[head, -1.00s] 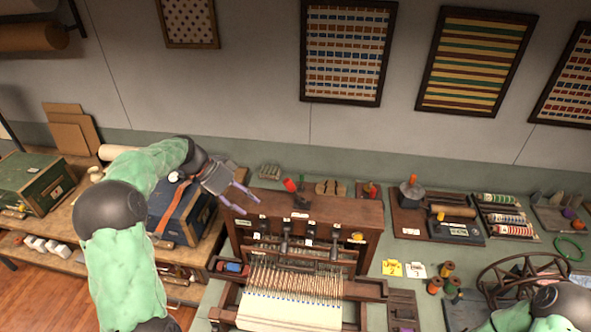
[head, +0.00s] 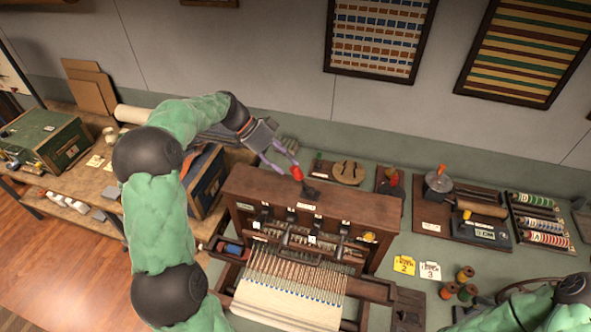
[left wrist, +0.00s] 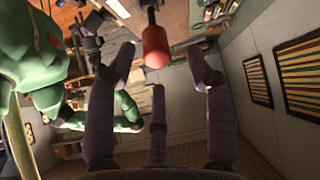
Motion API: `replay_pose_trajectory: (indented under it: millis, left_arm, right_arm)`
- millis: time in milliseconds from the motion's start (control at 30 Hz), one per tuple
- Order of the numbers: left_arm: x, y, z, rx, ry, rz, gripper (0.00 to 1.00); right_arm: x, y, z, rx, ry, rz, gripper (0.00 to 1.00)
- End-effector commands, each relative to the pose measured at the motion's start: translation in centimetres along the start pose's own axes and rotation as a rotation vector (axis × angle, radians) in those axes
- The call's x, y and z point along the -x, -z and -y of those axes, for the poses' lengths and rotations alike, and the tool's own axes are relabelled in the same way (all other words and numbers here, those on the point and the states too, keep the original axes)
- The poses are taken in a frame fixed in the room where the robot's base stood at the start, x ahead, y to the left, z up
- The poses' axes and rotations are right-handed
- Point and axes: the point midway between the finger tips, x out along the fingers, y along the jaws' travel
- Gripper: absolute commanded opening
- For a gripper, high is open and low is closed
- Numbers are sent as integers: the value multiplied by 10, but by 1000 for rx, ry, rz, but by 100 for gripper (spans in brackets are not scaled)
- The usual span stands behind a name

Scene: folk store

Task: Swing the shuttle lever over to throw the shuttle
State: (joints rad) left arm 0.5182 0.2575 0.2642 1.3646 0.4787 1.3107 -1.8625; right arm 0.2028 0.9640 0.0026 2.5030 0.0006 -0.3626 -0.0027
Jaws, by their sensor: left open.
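The shuttle lever has a red knob (head: 297,174) and a dark foot on top of the wooden loom (head: 345,207). It tilts to the left. My left gripper (head: 282,162) is open, with its purple fingers just beside the knob, up and to its left in the head view. In the left wrist view the red knob (left wrist: 155,47) shows between the spread fingertips (left wrist: 160,65), with a gap on each side. I cannot tell whether any finger touches it. My right arm shows at the lower right of the head view, but its gripper is out of frame.
Warp threads and white cloth (head: 285,290) lie in front of the loom. Yellow card 2 (head: 404,265) and thread spools (head: 465,274) lie to the right. A blue case (head: 207,180) stands at the left.

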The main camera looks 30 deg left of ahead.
Motion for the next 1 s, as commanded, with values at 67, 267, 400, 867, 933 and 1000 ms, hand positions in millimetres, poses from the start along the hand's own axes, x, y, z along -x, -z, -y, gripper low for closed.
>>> replay_pose_trajectory:
  millis: [67,267,400,867,933,1000]
  left_arm:
    - [-14,0,-1,0,-2,-1,52]
    - [-36,0,0,1,-1,-1,52]
    - [-42,0,0,1,1,0,52]
    - [-43,0,0,1,2,0,2]
    - [-42,1,0,0,3,-1,0]
    - [-42,1,0,0,3,-1,0]
  right_arm:
    - [-2,0,-1,0,0,0,59]
    - [-3,0,-1,0,0,0,59]
    - [-3,0,-1,0,0,0,59]
    - [-3,0,-1,0,0,0,59]
    - [-3,0,-1,0,0,0,59]
    - [-3,0,-1,0,0,0,59]
